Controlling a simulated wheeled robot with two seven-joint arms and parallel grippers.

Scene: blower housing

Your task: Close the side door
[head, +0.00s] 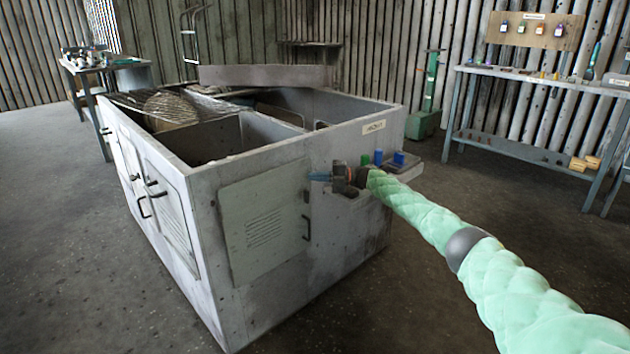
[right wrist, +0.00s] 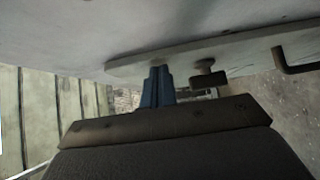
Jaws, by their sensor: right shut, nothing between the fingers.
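The grey side door (head: 262,222), a vented panel, is on the near face of the blower housing (head: 350,225). A dark handle (head: 306,228) is by its right edge. The door lies close to the face; I cannot tell whether a small gap remains. My right gripper (head: 319,176) is shut and empty, its blue fingers by the door's upper right corner. In the right wrist view, the fingers (right wrist: 157,86) overlap the edge of the door panel (right wrist: 220,47); contact is unclear. A dark knob (right wrist: 208,75) shows beside them. My left gripper is out of view.
Other doors with dark handles (head: 153,187) are on the housing's left side. A small shelf (head: 402,170) with blue and green items juts out right of my gripper. A workbench (head: 535,75) stands at the right. Floor in front is clear.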

